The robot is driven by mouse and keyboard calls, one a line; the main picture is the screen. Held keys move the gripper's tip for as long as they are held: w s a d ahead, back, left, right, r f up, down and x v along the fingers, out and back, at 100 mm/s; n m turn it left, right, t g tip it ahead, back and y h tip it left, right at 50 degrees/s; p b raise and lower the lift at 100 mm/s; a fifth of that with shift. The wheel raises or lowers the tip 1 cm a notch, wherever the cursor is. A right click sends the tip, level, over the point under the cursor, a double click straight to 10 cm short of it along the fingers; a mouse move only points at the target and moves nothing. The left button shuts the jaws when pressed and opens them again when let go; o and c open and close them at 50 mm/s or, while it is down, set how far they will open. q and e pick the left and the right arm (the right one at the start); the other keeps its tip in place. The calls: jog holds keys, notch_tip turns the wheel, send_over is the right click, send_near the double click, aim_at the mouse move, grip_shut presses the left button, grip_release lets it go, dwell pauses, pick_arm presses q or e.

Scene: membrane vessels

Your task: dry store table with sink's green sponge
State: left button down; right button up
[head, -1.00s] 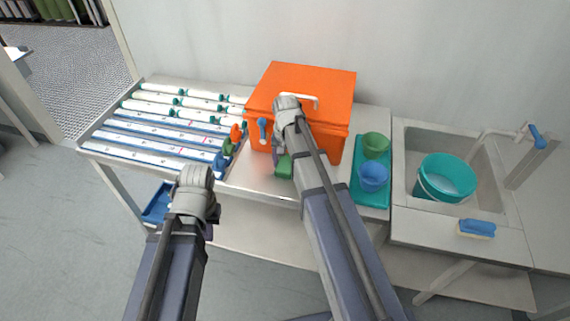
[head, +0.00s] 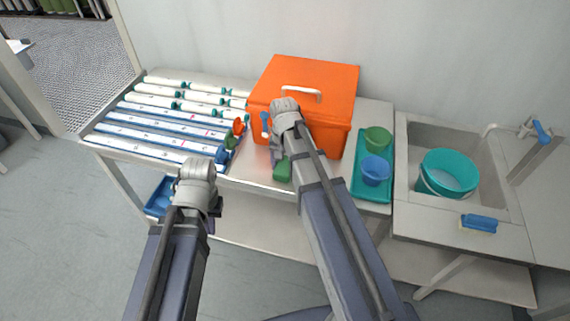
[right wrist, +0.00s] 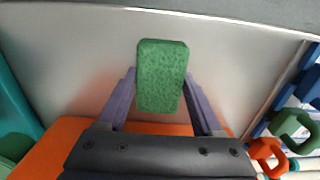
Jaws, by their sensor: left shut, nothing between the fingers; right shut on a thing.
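The green sponge (right wrist: 162,78) is held between the two fingers of my right gripper (right wrist: 160,95) in the right wrist view. In the head view the sponge (head: 283,171) shows at the table's front part, partly behind my right arm. The store table (head: 262,183) is a pale metal surface, and the sponge is over its bare strip in front of the orange box. Whether the sponge touches the surface I cannot tell. My left gripper (head: 208,217) is in front of the table's front edge at the left, shut and empty, its fingertips mostly hidden by the wrist.
An orange box (head: 320,80) with a white handle stands behind my right gripper. White tubes (head: 150,142) lie at the left. A teal tray (head: 372,195) holds a green cup (head: 377,139) and a blue cup (head: 375,171). A sink with a teal bucket (head: 447,172) is at the right; a blue brush (head: 479,222) lies before it.

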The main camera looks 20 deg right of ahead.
jog(key=shift+w+d, duration=0.55)
jog(key=shift+w, duration=0.35)
jog(key=shift+w+d, duration=0.5)
jog(key=shift+w, duration=0.4)
jog(key=shift+s+f, duration=0.1)
jog(key=shift+s, duration=0.1)
jog(key=shift+s+a, duration=0.1)
jog(key=shift+s+a, duration=0.55)
jog(key=shift+s, duration=0.25)
jog(key=shift+s+a, duration=0.5)
jog(key=shift+s, duration=0.25)
